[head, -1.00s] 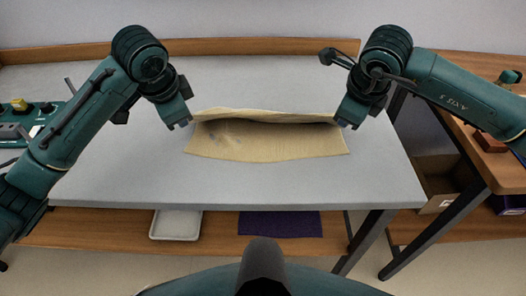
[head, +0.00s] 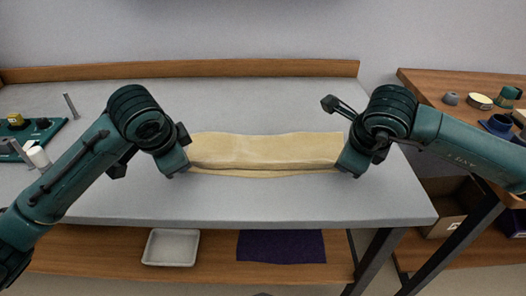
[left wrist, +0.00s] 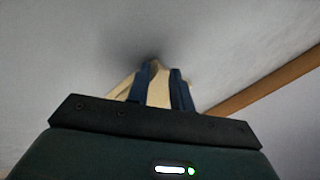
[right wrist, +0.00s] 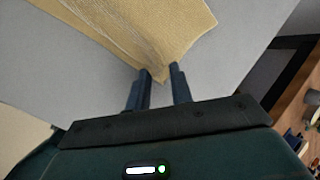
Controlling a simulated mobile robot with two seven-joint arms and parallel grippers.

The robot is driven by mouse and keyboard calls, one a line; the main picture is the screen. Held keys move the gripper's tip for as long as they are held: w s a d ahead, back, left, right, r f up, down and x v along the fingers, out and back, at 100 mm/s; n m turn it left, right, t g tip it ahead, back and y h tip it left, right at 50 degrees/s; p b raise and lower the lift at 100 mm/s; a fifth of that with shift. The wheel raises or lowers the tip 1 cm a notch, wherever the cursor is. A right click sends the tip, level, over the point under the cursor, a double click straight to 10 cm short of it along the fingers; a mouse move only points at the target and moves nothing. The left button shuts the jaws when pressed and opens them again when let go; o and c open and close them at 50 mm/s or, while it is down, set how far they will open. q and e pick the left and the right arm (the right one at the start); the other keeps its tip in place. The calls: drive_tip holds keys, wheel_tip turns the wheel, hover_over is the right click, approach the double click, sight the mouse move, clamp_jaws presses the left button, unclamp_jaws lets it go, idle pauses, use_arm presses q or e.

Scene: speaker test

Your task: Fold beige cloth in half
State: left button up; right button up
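The beige cloth (head: 265,150) lies on the grey table, doubled into a long band with its fold at the far side. A thin strip of the lower layer shows below the upper layer's near edge. My left gripper (head: 175,168) is at the cloth's near left corner; in the left wrist view its fingers (left wrist: 163,85) stand apart with cloth (left wrist: 157,92) between them. My right gripper (head: 350,168) is at the near right corner; in the right wrist view its fingers (right wrist: 160,85) stand apart around a pointed cloth corner (right wrist: 159,72). Contact with the fingers is unclear.
The grey table (head: 280,205) is clear in front of and behind the cloth. A wooden ledge (head: 190,68) runs along its back. A green rack (head: 30,135) stands at the left. A side table (head: 440,88) with cups is at the right. A tray (head: 171,247) and purple cloth (head: 281,246) lie below.

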use_arm(q)
drive_tip(key=o, duration=0.4)
drive_tip(key=shift+d, duration=0.1)
drive_tip(key=shift+c, duration=0.2)
use_arm(e)
drive_tip(key=o, duration=0.4)
drive_tip(key=shift+a, duration=0.1)
drive_tip(key=shift+c, duration=0.2)
use_arm(q)
drive_tip(key=shift+s+r, duration=0.1)
drive_tip(key=shift+r, duration=0.2)
use_arm(e)
drive_tip(key=shift+s+r, duration=0.15)
drive_tip(key=shift+r, duration=0.15)
use_arm(q)
drive_tip(key=s+v, duration=0.1)
drive_tip(key=v, duration=0.9)
drive_tip(key=shift+f, duration=0.15)
use_arm(e)
drive_tip(key=v, duration=1)
drive_tip(key=shift+s+f, duration=0.15)
drive_tip(key=shift+s, duration=0.3)
use_arm(q)
drive_tip(key=shift+c, duration=0.4)
use_arm(e)
drive_tip(key=shift+c, duration=0.4)
